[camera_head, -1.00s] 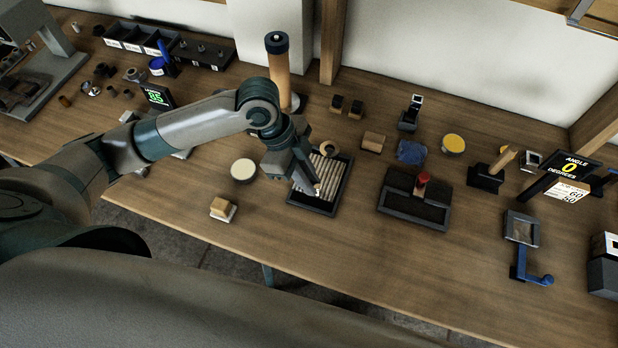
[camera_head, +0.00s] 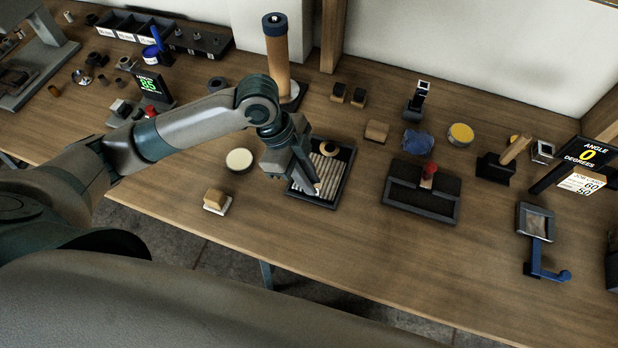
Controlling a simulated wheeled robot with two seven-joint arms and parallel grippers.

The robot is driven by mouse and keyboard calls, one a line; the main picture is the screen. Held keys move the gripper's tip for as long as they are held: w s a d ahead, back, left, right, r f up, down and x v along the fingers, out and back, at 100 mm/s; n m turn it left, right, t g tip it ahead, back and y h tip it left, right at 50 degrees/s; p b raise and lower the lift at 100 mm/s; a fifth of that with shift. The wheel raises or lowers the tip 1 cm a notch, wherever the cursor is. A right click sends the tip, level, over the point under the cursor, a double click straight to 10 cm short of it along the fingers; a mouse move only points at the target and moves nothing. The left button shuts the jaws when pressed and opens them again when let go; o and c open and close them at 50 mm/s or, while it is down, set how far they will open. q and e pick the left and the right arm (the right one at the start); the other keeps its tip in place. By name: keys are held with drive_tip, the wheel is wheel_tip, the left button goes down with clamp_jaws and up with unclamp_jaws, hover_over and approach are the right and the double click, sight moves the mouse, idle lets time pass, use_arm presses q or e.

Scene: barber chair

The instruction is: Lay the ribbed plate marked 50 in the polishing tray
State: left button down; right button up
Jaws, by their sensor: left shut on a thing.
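A light ribbed plate (camera_head: 327,171) shows inside a shallow dark tray (camera_head: 334,204) near the middle of the bench. Any number on it is too small to read. My left gripper (camera_head: 313,189) points down over the tray and is shut on the ribbed plate, at its near side. The gripper hides part of the plate and the tray's left side, so I cannot tell whether the plate lies flat on the floor. My right gripper is not in view.
A black block tray with a red knob (camera_head: 428,172) stands to the right. A cream round tin (camera_head: 239,160) and a tan block on a white base (camera_head: 216,200) are to the left. A tall wooden post (camera_head: 277,65) stands behind. The front bench strip is clear.

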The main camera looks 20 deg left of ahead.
use_arm(q)
drive_tip(key=shift+f+p, duration=0.3)
drive_tip(key=shift+f, duration=0.05)
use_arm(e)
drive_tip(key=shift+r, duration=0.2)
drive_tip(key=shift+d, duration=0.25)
use_arm(q)
drive_tip(key=c, duration=1.6)
unclamp_jaws()
drive_tip(key=shift+c, duration=0.2)
drive_tip(key=shift+r, duration=0.1)
